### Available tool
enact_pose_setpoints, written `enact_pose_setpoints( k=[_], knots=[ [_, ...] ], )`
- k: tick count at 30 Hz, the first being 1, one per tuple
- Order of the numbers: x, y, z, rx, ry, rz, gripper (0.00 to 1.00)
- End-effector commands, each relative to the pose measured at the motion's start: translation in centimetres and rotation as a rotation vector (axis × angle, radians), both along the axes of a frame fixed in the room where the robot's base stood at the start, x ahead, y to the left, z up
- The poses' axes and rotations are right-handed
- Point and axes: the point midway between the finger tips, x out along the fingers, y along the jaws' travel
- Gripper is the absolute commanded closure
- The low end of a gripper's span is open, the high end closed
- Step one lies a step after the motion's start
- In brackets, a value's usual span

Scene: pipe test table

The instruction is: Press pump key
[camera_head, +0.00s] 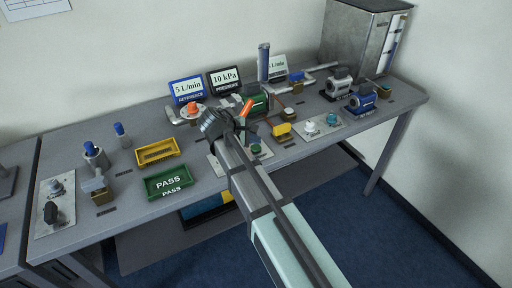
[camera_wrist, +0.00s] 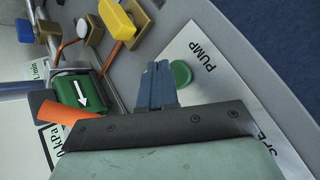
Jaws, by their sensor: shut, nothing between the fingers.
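The green round pump key (camera_wrist: 181,73) sits on a white panel (camera_wrist: 196,38) beside the printed word PUMP in the wrist view. In the head view the key (camera_head: 255,148) shows just right of my arm. My gripper (camera_wrist: 157,70) is shut and empty, its blue-grey fingertips close beside the key and covering part of the panel. Whether the fingertips touch the key or hover above it, I cannot tell. In the head view my wrist hides much of the panel, and the fingertips are hard to make out.
A green pump body (camera_wrist: 78,92) with a white arrow and an orange lever (camera_wrist: 60,110) stand close to my gripper. A yellow valve handle (camera_head: 283,128) and pipes are to the right. Yellow (camera_head: 158,151) and green PASS (camera_head: 169,182) trays lie left.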

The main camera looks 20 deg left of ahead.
Motion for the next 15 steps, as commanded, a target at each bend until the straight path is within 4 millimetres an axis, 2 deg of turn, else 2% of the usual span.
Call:
enact_pose_setpoints(
  k=[9, 15],
  knots=[
    [0.0, 0.0, 0.1, 0.000, 0.000, 0.000, 1.00],
    [0.0, 0.0, 1.3, 0.001, -0.002, -0.001, 1.00]
  ],
)
